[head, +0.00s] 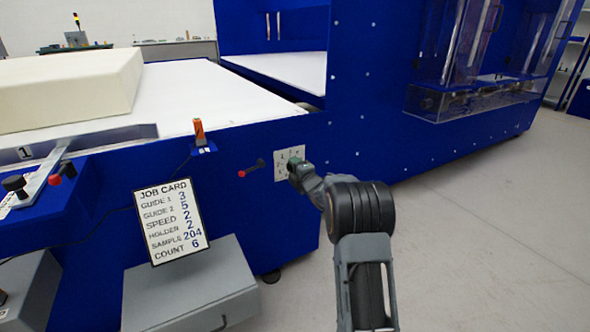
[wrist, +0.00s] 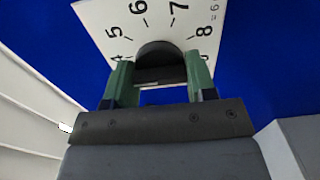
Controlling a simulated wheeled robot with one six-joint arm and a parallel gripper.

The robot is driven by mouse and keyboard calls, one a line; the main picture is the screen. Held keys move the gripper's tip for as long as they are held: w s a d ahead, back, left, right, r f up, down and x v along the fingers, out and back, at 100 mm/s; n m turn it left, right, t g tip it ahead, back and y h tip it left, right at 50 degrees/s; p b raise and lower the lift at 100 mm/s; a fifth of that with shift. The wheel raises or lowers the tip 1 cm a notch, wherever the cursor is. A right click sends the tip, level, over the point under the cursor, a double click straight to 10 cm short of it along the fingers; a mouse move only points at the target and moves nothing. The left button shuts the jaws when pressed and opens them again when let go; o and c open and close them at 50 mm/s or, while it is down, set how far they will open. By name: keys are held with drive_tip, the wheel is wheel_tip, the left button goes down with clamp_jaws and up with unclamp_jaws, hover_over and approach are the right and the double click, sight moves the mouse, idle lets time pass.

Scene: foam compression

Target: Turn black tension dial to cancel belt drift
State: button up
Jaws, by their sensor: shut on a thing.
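The black tension dial (wrist: 160,62) sits in the middle of a white numbered plate (wrist: 108,24) on the blue machine side. In the wrist view the numbers 4 to 8 show around the dial's far edge; its pointer cannot be made out. My gripper (wrist: 158,82) has its two green fingers on either side of the dial, shut on it. In the head view the plate (head: 281,174) shows on the blue panel, with my gripper (head: 293,163) against it, covering the dial.
A job card (head: 170,221) leans above a grey box (head: 195,290). A foam block (head: 70,88) lies on the white belt (head: 200,92). The floor at right is clear.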

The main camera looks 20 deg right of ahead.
idle(0.3)
drive_tip(key=o, duration=0.9)
drive_tip(key=shift+o, duration=0.2)
drive_tip(key=s+d+p, duration=0.1)
drive_tip(key=s+p, duration=0.2)
drive_tip(key=s, duration=1)
drive_tip(key=shift+s+d, duration=0.3)
drive_tip(key=shift+s, duration=0.05)
